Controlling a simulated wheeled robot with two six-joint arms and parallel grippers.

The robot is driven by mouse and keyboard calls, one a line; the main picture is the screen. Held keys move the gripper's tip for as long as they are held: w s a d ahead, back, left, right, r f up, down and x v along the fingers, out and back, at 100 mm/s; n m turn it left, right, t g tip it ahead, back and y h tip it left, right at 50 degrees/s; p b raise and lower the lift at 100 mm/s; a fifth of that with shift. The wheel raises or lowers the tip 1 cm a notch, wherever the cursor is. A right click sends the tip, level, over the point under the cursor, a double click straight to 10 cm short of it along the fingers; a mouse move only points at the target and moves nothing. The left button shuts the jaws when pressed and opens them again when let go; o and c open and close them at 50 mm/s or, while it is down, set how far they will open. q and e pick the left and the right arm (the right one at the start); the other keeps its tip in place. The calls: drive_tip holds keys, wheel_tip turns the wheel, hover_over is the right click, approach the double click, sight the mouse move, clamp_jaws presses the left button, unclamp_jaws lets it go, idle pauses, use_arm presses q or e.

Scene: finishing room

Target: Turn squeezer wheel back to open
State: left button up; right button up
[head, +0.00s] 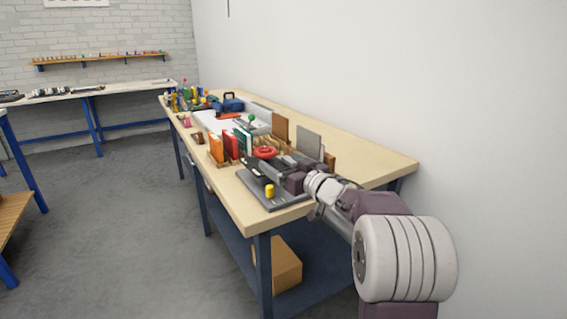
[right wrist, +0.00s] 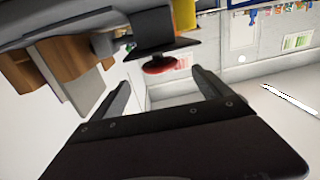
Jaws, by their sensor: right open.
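The squeezer's wheel is a red disc (head: 265,152) near the front end of the workbench in the head view. In the right wrist view, the red wheel (right wrist: 160,65) shows edge-on below a dark part, beyond the fingertips and between their lines. My right gripper (right wrist: 160,88) is open with nothing between its fingers. In the head view it is over the bench's near end, close to the wheel on its right; its fingers are hard to make out among dark parts. Whether it touches the wheel cannot be told. My left gripper is in neither view.
A yellow piece (head: 270,191) stands on a grey plate at the bench's (head: 375,163) near corner. Upright orange and red books (head: 230,146) stand left of the wheel. A grey panel (head: 309,143) stands behind it. The bench's back right is clear, beside the wall.

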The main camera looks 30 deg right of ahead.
drive_tip(key=d+h, duration=0.1)
drive_tip(key=d+m+h, duration=0.1)
drive_tip(key=d+h, duration=0.1)
drive_tip(key=d+m+h+p, duration=0.1)
drive_tip(key=d+h, duration=0.1)
drive_tip(key=shift+s+r+t, duration=0.2)
drive_tip(key=shift+r+t, duration=0.1)
drive_tip(key=a, duration=0.1)
drive_tip(key=a+m+h+p, duration=0.1)
drive_tip(key=a+m, duration=0.1)
drive_tip(key=shift+s+f+g+h, duration=0.1)
drive_tip(key=shift+f+g+h, duration=0.25)
drive_tip(key=shift+g+h, duration=0.05)
drive_tip(key=y+p, duration=0.1)
approach(266, 150)
drive_tip(key=shift+w+d+f, duration=0.1)
drive_tip(key=shift+w+f, duration=0.05)
drive_tip(key=shift+w, duration=0.65)
drive_tip(key=w, duration=0.2)
drive_tip(key=w+d, duration=0.1)
drive_tip(key=w, duration=0.5)
drive_tip(key=shift+w+d+b, duration=0.15)
drive_tip(key=shift+w+b, duration=0.05)
drive_tip(key=shift+b, duration=0.1)
drive_tip(key=c, duration=1.3)
drive_tip(key=shift+c, duration=0.3)
